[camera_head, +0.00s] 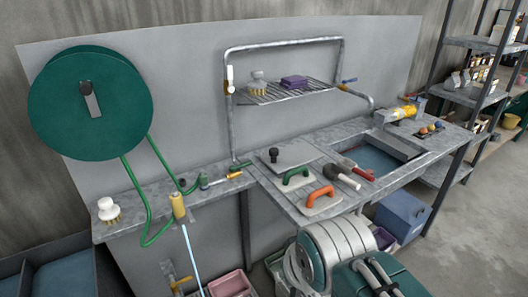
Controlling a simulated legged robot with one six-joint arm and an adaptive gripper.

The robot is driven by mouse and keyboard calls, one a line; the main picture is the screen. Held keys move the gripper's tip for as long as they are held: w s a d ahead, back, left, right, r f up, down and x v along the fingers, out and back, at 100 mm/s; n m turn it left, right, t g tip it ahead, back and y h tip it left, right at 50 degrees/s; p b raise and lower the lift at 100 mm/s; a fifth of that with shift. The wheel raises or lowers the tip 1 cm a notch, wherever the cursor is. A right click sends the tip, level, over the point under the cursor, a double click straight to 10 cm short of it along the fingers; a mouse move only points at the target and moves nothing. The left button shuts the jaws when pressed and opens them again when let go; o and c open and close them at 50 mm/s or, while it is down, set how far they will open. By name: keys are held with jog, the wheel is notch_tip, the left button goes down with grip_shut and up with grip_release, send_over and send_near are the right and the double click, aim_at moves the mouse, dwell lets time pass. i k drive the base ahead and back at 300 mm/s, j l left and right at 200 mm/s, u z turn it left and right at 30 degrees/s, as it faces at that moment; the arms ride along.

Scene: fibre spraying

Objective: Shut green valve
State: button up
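A dark green lever-like piece (240,164) lies just behind the fitting. Both are too small to tell whether the valve is open or shut. A green hose (136,195) hangs in a loop from the dark green reel (90,103). A yellow nozzle (178,206) is at the counter's front edge, with a pale blue line (192,258) running down from it. My white and teal arm shows at the bottom; my gripper is not visible.
The grey counter (140,208) carries a white brush (108,210), a green-handled float (296,178), an orange-handled float (320,198) and a yellow tool (398,113). A wire rack (290,94) stands above. A sink (375,160) is at right. Open floor lies at far right.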

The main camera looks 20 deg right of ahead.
aim_at(241, 166)
jog(key=i+l+z, duration=0.1)
jog(key=i+l+u, duration=0.15)
jog(key=l, duration=0.2)
jog(key=i+l+u, duration=0.2)
jog(key=l, duration=0.15)
jog(key=i+l+u, duration=0.15)
jog(key=l, duration=0.25)
